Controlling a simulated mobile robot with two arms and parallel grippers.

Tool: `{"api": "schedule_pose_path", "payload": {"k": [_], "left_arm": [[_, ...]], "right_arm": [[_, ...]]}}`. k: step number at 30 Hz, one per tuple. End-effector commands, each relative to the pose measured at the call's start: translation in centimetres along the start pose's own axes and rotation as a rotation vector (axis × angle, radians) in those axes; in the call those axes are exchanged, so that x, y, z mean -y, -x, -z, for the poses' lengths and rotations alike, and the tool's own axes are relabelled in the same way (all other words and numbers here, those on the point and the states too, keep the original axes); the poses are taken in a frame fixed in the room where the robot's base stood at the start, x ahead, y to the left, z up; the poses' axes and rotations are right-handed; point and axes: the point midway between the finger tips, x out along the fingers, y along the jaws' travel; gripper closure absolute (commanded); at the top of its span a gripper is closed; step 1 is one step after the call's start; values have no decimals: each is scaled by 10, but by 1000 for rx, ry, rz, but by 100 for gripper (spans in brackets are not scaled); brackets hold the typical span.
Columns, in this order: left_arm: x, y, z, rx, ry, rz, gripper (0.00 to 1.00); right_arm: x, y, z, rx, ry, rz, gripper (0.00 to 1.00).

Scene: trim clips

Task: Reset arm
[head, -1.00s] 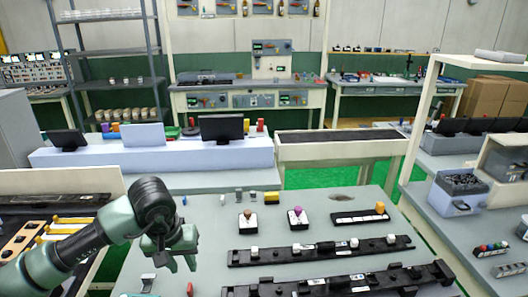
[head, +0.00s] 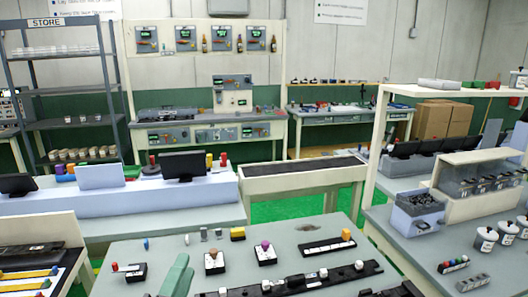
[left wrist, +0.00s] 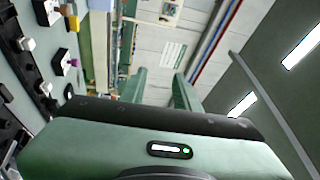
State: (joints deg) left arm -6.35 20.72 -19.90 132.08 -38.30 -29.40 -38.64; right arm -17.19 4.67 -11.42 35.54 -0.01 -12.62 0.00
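My left gripper (head: 177,277) shows at the bottom edge of the head view as green fingers pointing up, in front of the grey worktable (head: 120,255). In the left wrist view the two green fingers of my left gripper (left wrist: 160,92) stand apart with nothing between them. Behind them are the wall and ceiling. My right gripper is in neither view. A black rail (head: 300,283) with white pieces lies on the worktable, right of my left gripper; its near part is cut off by the picture edge.
Small black-and-white blocks (head: 214,264) with coloured knobs stand on the worktable, near a yellow block (head: 237,234). A left side table (head: 40,232) holds yellow strips. A cream shelf frame (head: 377,150) rises at right. Green floor (head: 275,211) shows beyond the worktable.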

Motion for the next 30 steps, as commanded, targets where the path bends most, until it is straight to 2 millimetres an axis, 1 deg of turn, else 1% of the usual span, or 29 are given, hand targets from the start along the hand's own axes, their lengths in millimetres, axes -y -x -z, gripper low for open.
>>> {"api": "schedule_pose_path", "payload": {"k": [1, 2, 3, 5, 6, 8, 9, 12, 14, 15, 17, 18, 22, 23, 24, 29, 30], "left_arm": [[-32, 15, -19, 96, 163, -123, 69], [-51, 25, -29, 155, 256, -192, 69], [-75, 41, -39, 232, 371, -281, 69], [-110, 69, -49, 348, 531, -409, 69], [-131, 89, -53, 425, 626, -487, 69], [-156, 118, -54, 527, 745, -589, 69], [-170, 137, -54, 589, 811, -649, 69], [-195, 179, -49, 727, 942, -775, 69], [-206, 202, -45, 799, 1005, -840, 69], [-211, 217, -42, 847, 1041, -881, 69], [-218, 239, -36, 913, 1089, -938, 69], [-222, 252, -32, 958, 1120, -974, 69], [-229, 296, -19, 1097, 1202, -1087, 69], [-236, 299, -18, 1113, 1208, -1098, 69], [-251, 295, -20, 1110, 1200, -1098, 69], [-302, 294, -21, 1119, 1189, -1114, 69], [-315, 295, -21, 1121, 1186, -1119, 69]], "right_arm": [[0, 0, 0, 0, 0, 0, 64], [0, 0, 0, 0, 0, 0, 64], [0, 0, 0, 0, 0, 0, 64], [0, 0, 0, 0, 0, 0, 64], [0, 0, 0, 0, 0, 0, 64], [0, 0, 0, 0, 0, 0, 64], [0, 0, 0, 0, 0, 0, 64], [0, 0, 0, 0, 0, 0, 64], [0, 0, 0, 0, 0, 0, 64], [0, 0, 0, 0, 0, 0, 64], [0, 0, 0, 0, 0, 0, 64], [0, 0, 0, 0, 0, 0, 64], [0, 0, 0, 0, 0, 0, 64], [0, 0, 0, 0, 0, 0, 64], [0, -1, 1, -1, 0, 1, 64], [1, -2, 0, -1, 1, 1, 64], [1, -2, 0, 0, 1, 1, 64]]}}
